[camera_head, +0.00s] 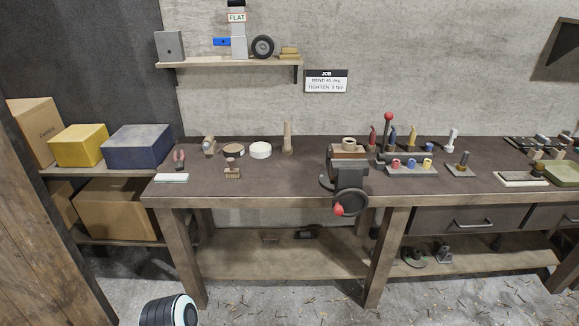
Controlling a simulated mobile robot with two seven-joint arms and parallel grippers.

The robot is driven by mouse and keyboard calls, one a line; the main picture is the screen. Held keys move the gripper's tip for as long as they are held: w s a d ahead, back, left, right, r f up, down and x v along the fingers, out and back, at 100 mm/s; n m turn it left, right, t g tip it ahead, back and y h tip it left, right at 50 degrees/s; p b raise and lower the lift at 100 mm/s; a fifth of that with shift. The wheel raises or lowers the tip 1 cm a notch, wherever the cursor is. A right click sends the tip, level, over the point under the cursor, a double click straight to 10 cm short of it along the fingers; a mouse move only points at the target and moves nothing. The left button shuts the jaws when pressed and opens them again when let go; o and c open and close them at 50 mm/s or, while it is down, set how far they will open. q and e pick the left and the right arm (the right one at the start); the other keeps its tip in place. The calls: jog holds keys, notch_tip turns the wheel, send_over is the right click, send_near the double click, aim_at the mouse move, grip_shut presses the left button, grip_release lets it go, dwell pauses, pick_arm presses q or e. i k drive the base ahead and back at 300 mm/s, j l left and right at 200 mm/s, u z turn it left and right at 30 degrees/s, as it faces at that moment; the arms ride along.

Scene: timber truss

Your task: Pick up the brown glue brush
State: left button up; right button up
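A small brown piece (233,168) with an upright handle and a wider block-like foot stands near the front edge of the workbench, left of the vise. It may be the brown glue brush, but it is too small to tell for sure. A tan upright wooden piece (288,138) stands farther back, near the wall. Neither of my grippers is in view, and nothing touches these pieces.
The dark workbench (300,183) carries a vise (348,177), a brown round tin (233,151), a white round tin (260,150) and a red-handled tool (179,159). Several small tools stand right of the vise. Boxes (136,146) fill the left shelf.

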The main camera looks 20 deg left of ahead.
aim_at(230, 172)
jog(key=j+z, duration=0.25)
jog(key=z, duration=0.15)
jog(key=j+z, duration=0.55)
jog(key=z, duration=0.25)
jog(key=k+j+z, duration=0.2)
jog(key=j, duration=0.15)
jog(key=k+j+z, duration=0.1)
jog(key=j+z, duration=0.15)
jog(key=k+j+z, duration=0.2)
jog(key=j, duration=0.15)
